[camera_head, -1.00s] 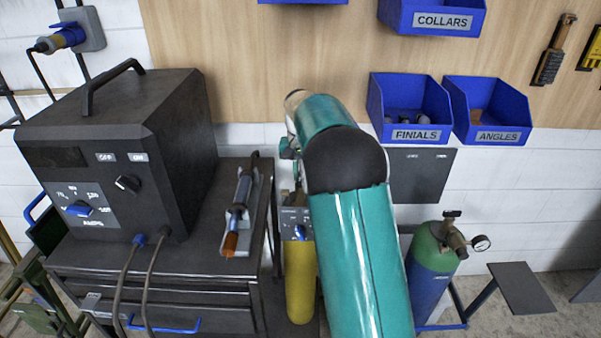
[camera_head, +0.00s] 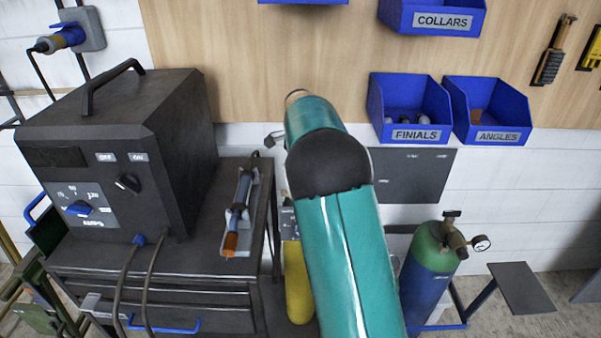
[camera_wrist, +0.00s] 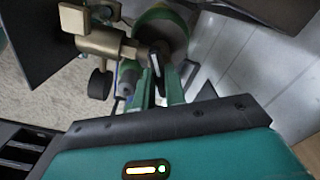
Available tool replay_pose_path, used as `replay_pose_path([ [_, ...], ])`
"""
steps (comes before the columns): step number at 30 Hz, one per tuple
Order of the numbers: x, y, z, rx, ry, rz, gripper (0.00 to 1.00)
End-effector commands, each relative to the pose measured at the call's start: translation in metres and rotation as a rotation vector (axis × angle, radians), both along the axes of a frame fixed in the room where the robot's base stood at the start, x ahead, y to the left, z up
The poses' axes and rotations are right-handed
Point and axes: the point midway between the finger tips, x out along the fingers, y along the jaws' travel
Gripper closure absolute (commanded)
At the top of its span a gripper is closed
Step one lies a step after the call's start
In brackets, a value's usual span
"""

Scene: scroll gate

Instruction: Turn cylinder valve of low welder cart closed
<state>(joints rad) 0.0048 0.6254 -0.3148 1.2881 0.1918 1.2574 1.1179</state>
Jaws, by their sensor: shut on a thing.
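In the wrist view, my gripper (camera_wrist: 158,78) has its green fingers closed around a narrow dark handle with a pale edge (camera_wrist: 156,62). This valve handle is in front of a round green cylinder top (camera_wrist: 178,28). A brass fitting (camera_wrist: 98,42) with a dark round part (camera_wrist: 100,84) is beside it. In the head view, my teal arm hides the gripper and its contact. A green-and-blue cylinder (camera_head: 432,262) with its valve (camera_head: 452,220) and gauge shows right of the arm; I cannot tell whether it is the one held. The handle's exact turn angle is unclear.
A dark welder (camera_head: 115,160) stands on a drawer cabinet (camera_head: 160,272) at left, with a torch (camera_head: 240,208) beside it. A yellow cylinder (camera_head: 297,285) is partly behind my arm. Blue bins (camera_head: 408,105) hang on the back wall. A dark plate (camera_head: 522,288) is at right.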

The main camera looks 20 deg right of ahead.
Motion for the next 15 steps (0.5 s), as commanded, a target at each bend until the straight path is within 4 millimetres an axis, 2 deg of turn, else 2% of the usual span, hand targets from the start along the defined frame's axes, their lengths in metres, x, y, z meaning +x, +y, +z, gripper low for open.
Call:
replay_pose_path([
  [15,0.0002,0.0005,0.0002,0.0,0.0,-0.418,1.0],
])
